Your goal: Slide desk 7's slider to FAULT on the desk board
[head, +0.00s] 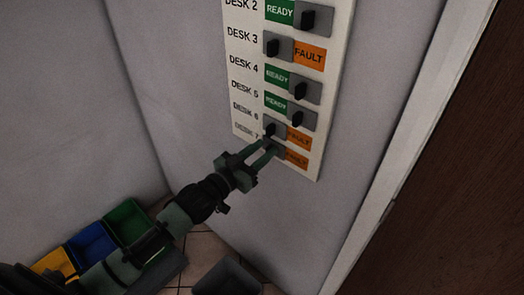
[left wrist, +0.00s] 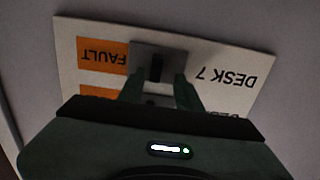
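The desk board (head: 240,60) is a white panel on the wall with labelled rows. Desk 7's row is the bottom one, and its orange FAULT label (head: 296,160) shows uncovered. In the left wrist view, upside down, desk 7's grey slider (left wrist: 174,55) with its black knob (left wrist: 156,68) sits between the FAULT label (left wrist: 102,54) and the text DESK 7. My left gripper (head: 269,146) is at this row, fingers apart. In the left wrist view, the knob shows between the two fingertips (left wrist: 160,80); contact cannot be told. My right gripper is out of view.
Desk 6's slider (head: 274,130) is close above my fingers, also with FAULT showing. Blue (head: 91,244) and green (head: 127,220) bins stand on the floor at lower left. A grey bin (head: 228,278) is at the bottom, and a brown door (head: 460,180) is at right.

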